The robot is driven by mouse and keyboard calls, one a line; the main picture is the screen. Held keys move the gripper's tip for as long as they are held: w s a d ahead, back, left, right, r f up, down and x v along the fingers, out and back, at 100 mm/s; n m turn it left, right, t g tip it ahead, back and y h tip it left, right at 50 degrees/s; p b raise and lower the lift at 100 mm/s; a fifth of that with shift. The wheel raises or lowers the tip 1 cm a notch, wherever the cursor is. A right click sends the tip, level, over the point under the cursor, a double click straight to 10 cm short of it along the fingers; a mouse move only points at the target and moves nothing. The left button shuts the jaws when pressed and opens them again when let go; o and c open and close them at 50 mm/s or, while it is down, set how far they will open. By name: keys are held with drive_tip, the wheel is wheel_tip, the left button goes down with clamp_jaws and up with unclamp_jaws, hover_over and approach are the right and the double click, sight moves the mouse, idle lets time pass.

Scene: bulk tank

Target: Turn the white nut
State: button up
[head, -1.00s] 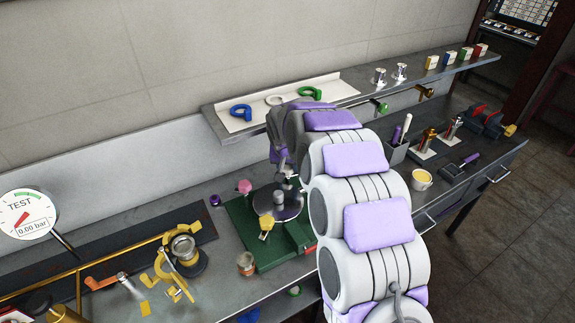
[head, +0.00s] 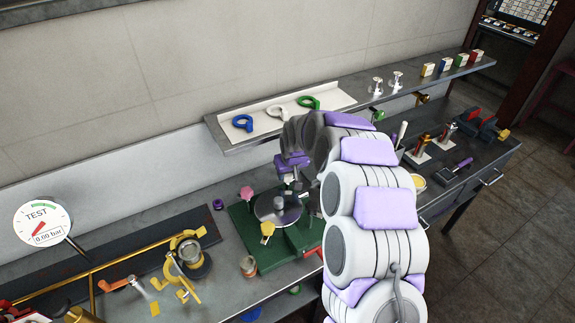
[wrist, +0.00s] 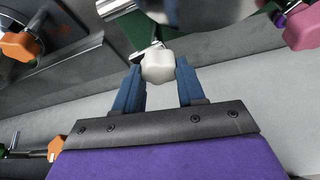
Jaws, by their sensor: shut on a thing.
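The white nut (wrist: 158,66) shows in the wrist view between the two blue fingers of my gripper (wrist: 156,80). The fingers are shut on its left and right sides. In the head view my gripper (head: 294,184) is over the right part of a round metal disc (head: 274,208) on a green base (head: 245,238). I cannot make out the nut there, as the gripper and arm are in the way.
A pink knob (head: 247,193) and a yellow handle (head: 267,229) stand close by on the base. The shelf above carries blue (head: 243,122), white (head: 275,111) and green (head: 309,102) ring tools. Gold pipework (head: 180,265) and a test gauge (head: 43,221) are at left.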

drive_tip(key=n+y, duration=0.1)
drive_tip(key=n, duration=0.2)
drive_tip(key=shift+w+n+g+b, duration=0.1)
drive_tip(key=shift+n+g+b, duration=0.2)
drive_tip(key=shift+b, duration=0.05)
drive_tip(key=shift+n+g+y+b, duration=0.45)
drive_tip(key=shift+n+b, duration=0.55)
drive_tip(key=shift+n, duration=0.3)
drive_tip(key=o, duration=1.1)
drive_tip(key=shift+c, duration=0.2)
drive_tip(key=shift+d+r, duration=0.1)
drive_tip(key=p+v, duration=0.2)
drive_tip(key=v, duration=1.5)
drive_tip(key=shift+p, duration=0.3)
